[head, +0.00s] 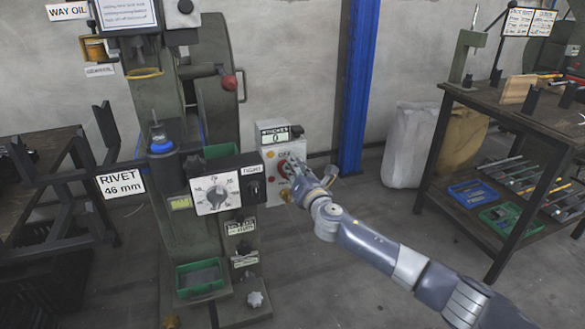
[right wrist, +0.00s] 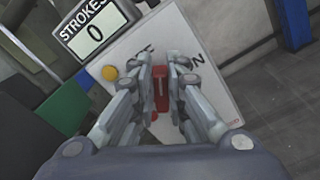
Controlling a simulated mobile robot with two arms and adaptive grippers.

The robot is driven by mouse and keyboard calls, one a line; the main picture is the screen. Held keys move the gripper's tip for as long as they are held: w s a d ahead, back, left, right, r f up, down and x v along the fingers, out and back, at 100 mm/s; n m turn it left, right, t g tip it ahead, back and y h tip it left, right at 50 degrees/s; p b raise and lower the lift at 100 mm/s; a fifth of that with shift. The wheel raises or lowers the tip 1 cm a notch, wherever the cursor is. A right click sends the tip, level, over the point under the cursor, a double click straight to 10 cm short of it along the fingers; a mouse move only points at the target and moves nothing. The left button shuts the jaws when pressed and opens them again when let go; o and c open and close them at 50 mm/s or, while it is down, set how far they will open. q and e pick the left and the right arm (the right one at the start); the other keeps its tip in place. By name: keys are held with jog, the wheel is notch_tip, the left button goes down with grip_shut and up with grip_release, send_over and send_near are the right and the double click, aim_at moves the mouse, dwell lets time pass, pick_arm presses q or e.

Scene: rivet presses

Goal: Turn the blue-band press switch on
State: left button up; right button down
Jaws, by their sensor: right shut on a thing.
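The press (head: 205,115) with a blue band (head: 162,147) stands at the left of the head view. On its right side is a pale switch box (head: 271,160) with a strokes display (head: 275,139) reading 0. My right gripper (head: 292,171) is at the front of this box. In the right wrist view its fingers (right wrist: 164,70) close around the red switch handle (right wrist: 161,88), between them on the box face (right wrist: 205,55). "ON" lettering shows to the right of the fingers; the other lettering is partly hidden. My left gripper is not in view.
A dial panel (head: 216,196) sticks out from the press, left of the switch box. A green tray (head: 199,277) sits low on the press. A workbench (head: 480,110) with tools stands at the right, and a blue post (head: 358,85) behind. The floor between is open.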

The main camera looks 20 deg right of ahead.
jog(key=shift+d+f+m, duration=0.2)
jog(key=shift+f+m, duration=0.15)
jog(key=shift+m, duration=1.6)
jog(key=shift+d+f+m, duration=0.25)
jog(key=shift+f+m, duration=0.1)
jog(key=shift+m, duration=1.55)
jog(key=shift+d+f+m, duration=0.2)
jog(key=shift+f+m, duration=0.15)
jog(key=shift+m, duration=1.6)
jog(key=c, duration=1.6)
grip_release()
jog(key=s, duration=1.2)
jog(key=shift+d, duration=0.2)
